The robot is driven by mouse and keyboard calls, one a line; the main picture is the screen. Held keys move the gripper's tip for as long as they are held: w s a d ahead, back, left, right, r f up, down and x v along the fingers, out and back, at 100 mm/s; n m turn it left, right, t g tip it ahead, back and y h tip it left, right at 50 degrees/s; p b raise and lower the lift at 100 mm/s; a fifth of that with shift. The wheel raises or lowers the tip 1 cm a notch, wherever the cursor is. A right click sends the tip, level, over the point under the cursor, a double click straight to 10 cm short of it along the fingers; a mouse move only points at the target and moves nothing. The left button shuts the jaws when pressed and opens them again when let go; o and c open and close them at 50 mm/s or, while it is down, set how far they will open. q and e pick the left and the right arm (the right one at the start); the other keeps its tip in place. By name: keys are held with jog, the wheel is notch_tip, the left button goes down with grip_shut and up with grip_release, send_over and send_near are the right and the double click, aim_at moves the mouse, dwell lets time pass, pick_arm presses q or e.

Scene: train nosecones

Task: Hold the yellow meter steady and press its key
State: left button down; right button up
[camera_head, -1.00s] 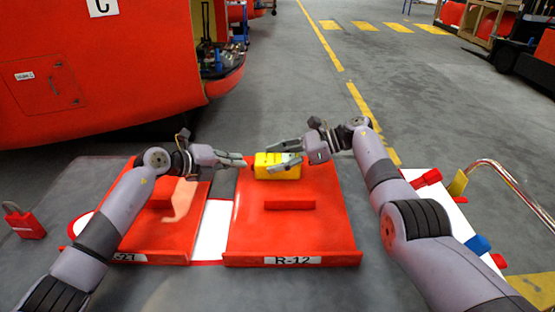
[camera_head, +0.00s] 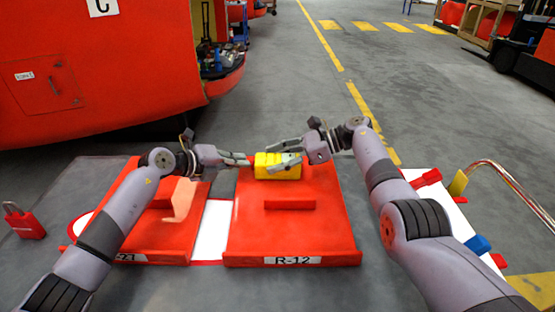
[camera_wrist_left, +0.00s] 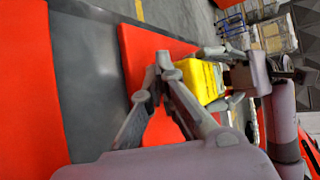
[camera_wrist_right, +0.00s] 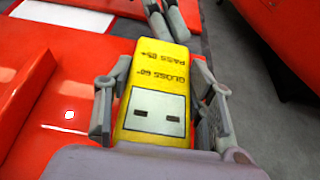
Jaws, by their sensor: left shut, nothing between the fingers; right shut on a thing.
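The yellow meter (camera_head: 278,171) stands on the far part of the red R-12 panel (camera_head: 300,230). In the right wrist view the meter (camera_wrist_right: 158,90) shows a pale display with two dark marks and printed "GLOSS 60°" and "PASS 85+". My right gripper (camera_head: 283,157) is shut on the meter, one finger on each side. My left gripper (camera_head: 247,160) is shut and empty, its fingertips close to the meter's left end. In the left wrist view its closed tips (camera_wrist_left: 164,68) are beside the meter (camera_wrist_left: 200,80); I cannot tell whether they touch. The key is not clearly visible.
A second red panel (camera_head: 160,245) lies to the left, with a white strip (camera_head: 212,232) between the panels. A red padlock (camera_head: 25,222) lies at far left. A curved metal rail (camera_head: 515,195) and a blue block (camera_head: 478,244) are at the right.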

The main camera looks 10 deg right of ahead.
pick_arm(q)
jog(key=shift+d, duration=0.25)
pick_arm(e)
jog(key=shift+s+f, duration=0.1)
jog(key=shift+f, duration=0.25)
pick_arm(q)
jog(key=shift+a, duration=0.65)
jog(key=shift+w+a, duration=0.2)
jog(key=shift+a, duration=1.35)
jog(key=shift+w+a, duration=0.15)
jog(key=shift+a, duration=1.35)
pick_arm(e)
jog(key=o, duration=1)
pick_arm(q)
jog(key=shift+w, duration=0.1)
pick_arm(e)
jog(key=o, duration=0.4)
jog(key=shift+r, duration=0.15)
jog(key=shift+o, duration=0.8)
jog(key=shift+r, duration=0.15)
